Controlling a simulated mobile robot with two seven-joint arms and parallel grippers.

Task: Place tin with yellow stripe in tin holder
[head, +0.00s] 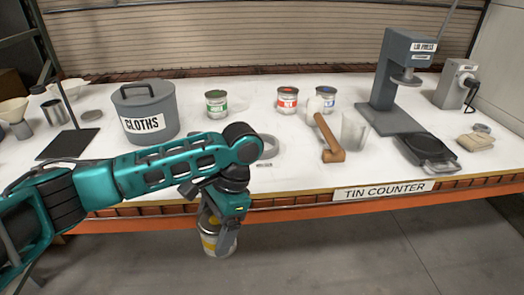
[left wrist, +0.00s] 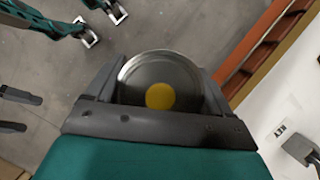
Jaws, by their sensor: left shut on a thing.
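My left gripper (head: 222,228) is shut on the tin with yellow stripe (head: 209,243) and holds it in front of the counter's front edge, over the floor. The tin is metallic with a yellow band, and the fingers cover part of its side. In the left wrist view the tin's round grey lid with a yellow dot (left wrist: 158,95) lies between the two dark fingers. A light grey curved piece (head: 270,147) on the counter is partly hidden behind my left arm; I cannot tell whether it is the tin holder.
On the white counter stand a green-labelled tin (head: 216,104), a red-labelled tin (head: 288,100), a blue-labelled tin (head: 327,97), a grey CLOTHS pot (head: 150,108), a wooden-handled mallet (head: 329,139) and a lid press (head: 392,87). The orange counter edge (head: 320,208) lies close to the held tin.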

